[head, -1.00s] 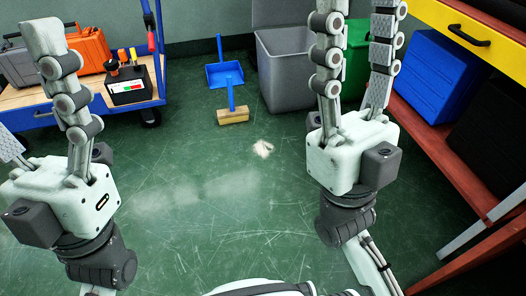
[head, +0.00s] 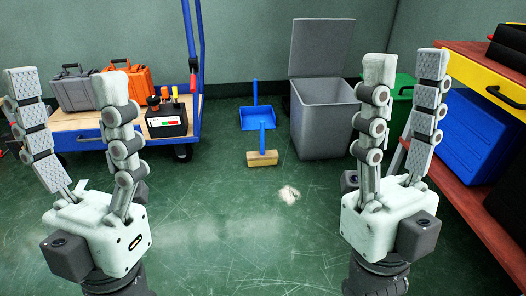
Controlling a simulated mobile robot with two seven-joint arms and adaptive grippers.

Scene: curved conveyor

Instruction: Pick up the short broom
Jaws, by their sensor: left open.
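The short broom (head: 262,156) has a blue handle and a wooden block head. It stands on the green floor in the middle of the head view, handle up. A blue dustpan (head: 257,117) lies just behind it. My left gripper (head: 68,80) is open and empty at the left, nearer to me than the broom and apart from it. My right gripper (head: 405,65) is open and empty at the right, also apart from the broom.
A cart with a wooden deck (head: 75,122) carries cases and a tool box (head: 166,121) at the left. A grey bin (head: 322,125) with its lid up stands right of the broom. A red shelf (head: 470,190) holds blue bins at the right. A small pale debris pile (head: 289,194) lies on the floor.

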